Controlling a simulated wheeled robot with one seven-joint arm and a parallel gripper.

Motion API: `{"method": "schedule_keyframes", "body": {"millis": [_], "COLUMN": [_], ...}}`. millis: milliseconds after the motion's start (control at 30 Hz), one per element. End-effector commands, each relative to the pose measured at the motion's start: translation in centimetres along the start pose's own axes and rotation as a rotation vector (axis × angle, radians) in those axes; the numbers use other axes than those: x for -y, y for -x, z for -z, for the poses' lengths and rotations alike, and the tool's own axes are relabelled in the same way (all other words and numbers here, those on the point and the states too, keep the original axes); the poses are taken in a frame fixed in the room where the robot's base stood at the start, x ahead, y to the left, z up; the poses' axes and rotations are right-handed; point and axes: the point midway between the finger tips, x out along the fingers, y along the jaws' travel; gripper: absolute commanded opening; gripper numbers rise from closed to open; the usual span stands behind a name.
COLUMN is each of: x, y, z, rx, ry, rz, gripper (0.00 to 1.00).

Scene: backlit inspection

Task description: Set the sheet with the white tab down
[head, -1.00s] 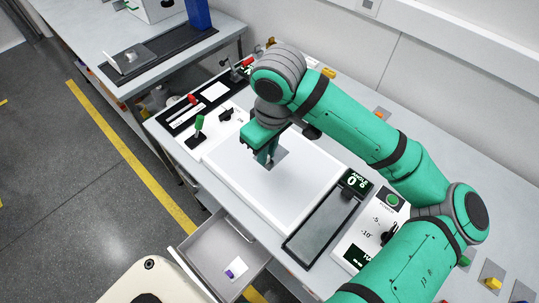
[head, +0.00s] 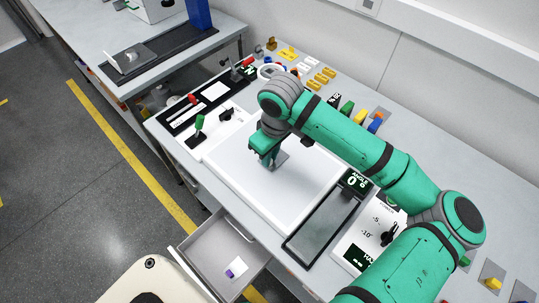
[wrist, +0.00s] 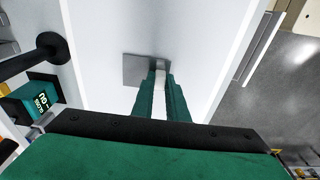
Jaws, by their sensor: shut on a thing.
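A small grey sheet (head: 281,158) is over the white panel (head: 290,205) on the bench, beside my fingertips. In the wrist view the sheet (wrist: 136,72) looks square and flat, with a pale tab (wrist: 160,73) at its right side. My gripper (wrist: 160,70) is shut on that tab, one finger on each side. In the head view my gripper (head: 269,165) points down over the panel's upper middle. I cannot tell whether the sheet touches the panel or hangs just above it.
A dark tray (head: 322,226) and an angle readout (head: 357,182) lie right of the panel. A green-topped lever (head: 199,122) stands on its left. An open drawer (head: 205,247) with a small white and purple item juts out in front. Several coloured parts line the back.

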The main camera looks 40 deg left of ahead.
Motion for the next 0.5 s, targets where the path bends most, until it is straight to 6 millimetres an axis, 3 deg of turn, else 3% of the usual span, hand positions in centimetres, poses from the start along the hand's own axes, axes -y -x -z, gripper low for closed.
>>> {"method": "schedule_keyframes", "body": {"millis": [200,233,300,500], "x": [0.02,0.00,0.00,0.01], "y": [-0.37,-0.35,-0.34,-0.33], "z": [-0.05,-0.05,-0.05,-0.05], "rx": [0.000,0.000,0.000,0.000], "ry": [0.000,0.000,0.000,0.000], "rz": [0.001,0.000,0.000,0.000], "gripper": [0.00,0.18,0.32,0.32]}}
